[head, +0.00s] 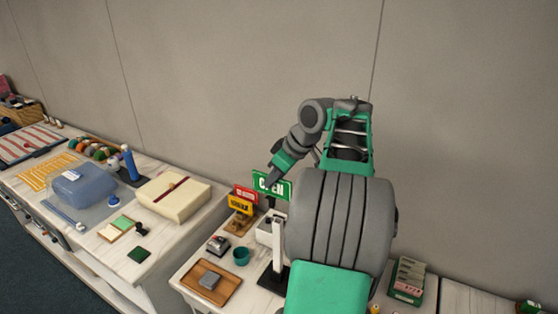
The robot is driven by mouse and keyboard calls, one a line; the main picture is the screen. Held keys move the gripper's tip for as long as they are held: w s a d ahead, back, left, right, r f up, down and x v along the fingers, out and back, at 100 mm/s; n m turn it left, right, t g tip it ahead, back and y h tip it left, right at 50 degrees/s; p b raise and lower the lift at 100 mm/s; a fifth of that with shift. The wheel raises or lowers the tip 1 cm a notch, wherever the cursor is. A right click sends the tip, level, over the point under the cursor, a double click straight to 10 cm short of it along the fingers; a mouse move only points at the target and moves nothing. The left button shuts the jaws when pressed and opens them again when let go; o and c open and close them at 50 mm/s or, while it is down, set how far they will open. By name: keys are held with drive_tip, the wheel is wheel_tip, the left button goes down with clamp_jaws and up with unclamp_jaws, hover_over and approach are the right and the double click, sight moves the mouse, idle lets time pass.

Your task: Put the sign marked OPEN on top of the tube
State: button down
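The green sign with white letters, partly covered but reading like OPEN (266,185), is upright near the wall, with a dark stem below it. No thing is plainly the tube. A white upright post (279,240) stands in front of the sign by a black base. A blue upright cylinder (129,163) stands on the left counter, and a thin blue rod (63,215) lies there.
A red sign (246,193) and a yellow sign (240,205) stand left of the green one. A teal cup (241,256), a wooden tray (212,283) and a small metal device (218,244) are in front. A card box (408,280) is right. My arm hides much of the counter.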

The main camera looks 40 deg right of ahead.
sight(278, 196)
drive_tip(key=f+b, duration=0.3)
drive_tip(key=s+d+f+b, duration=0.1)
drive_tip(key=b, duration=0.1)
drive_tip(key=shift+f, duration=0.15)
idle(0.5)
drive_tip(key=shift+s+d, duration=0.1)
drive_tip(key=shift+f, duration=0.2)
idle(0.4)
drive_tip(key=shift+f, duration=0.2)
idle(0.4)
drive_tip(key=shift+f+b, duration=0.5)
